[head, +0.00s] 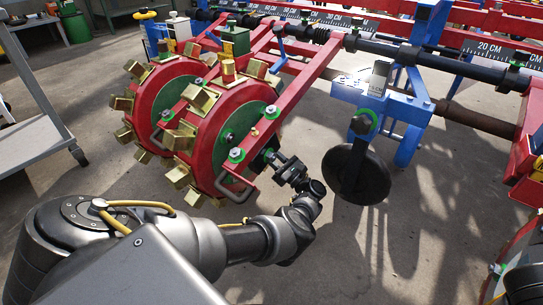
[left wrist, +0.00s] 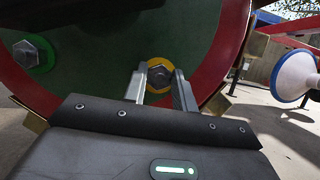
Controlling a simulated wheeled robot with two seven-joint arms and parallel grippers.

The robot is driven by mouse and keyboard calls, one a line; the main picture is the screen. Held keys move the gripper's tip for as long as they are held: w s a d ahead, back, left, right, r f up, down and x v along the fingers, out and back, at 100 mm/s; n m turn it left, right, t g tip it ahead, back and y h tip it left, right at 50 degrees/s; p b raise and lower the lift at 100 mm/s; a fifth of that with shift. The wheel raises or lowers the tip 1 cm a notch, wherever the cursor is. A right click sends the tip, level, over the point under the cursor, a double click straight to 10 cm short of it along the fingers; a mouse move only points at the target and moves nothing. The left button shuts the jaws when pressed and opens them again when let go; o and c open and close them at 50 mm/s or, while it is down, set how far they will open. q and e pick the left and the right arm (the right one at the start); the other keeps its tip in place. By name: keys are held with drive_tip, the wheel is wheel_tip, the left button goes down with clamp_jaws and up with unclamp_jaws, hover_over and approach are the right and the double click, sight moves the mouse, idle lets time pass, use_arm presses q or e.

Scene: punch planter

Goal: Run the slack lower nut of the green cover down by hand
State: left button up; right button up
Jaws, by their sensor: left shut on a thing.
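In the left wrist view the dark green cover (left wrist: 105,55) fills much of the picture, inside a red wheel rim (left wrist: 222,55). A hex nut (left wrist: 160,74) on a yellow ring sits low on the cover. My left gripper (left wrist: 160,82) has its two fingertips on either side of this nut, shut on it. A second hex nut (left wrist: 28,53) on a green ring sits to the left on the cover. In the head view my left gripper (head: 275,160) reaches the right side of the red punch wheel (head: 225,115); its arm comes from the lower left. My right gripper does not show.
Brass-coloured punches (head: 180,137) stick out around the wheel. A red bar (head: 290,90) with a hooked handle (head: 235,187) runs close above my left gripper. A black disc (head: 357,175) hangs from a blue bracket (head: 408,110) to the right. The floor below is free.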

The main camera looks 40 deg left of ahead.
use_arm(q)
drive_tip(key=m+t+p, duration=0.1)
drive_tip(key=m, duration=0.1)
drive_tip(key=m+t+p, duration=0.1)
drive_tip(key=m, duration=0.2)
drive_tip(key=shift+t+h, duration=0.3)
drive_tip(key=shift+t, duration=0.1)
drive_tip(key=o, duration=1)
drive_tip(key=shift+s+d, duration=0.1)
drive_tip(key=b+v, duration=0.1)
drive_tip(key=v, duration=0.9)
drive_tip(key=shift+d+f, duration=0.2)
drive_tip(key=shift+d, duration=0.1)
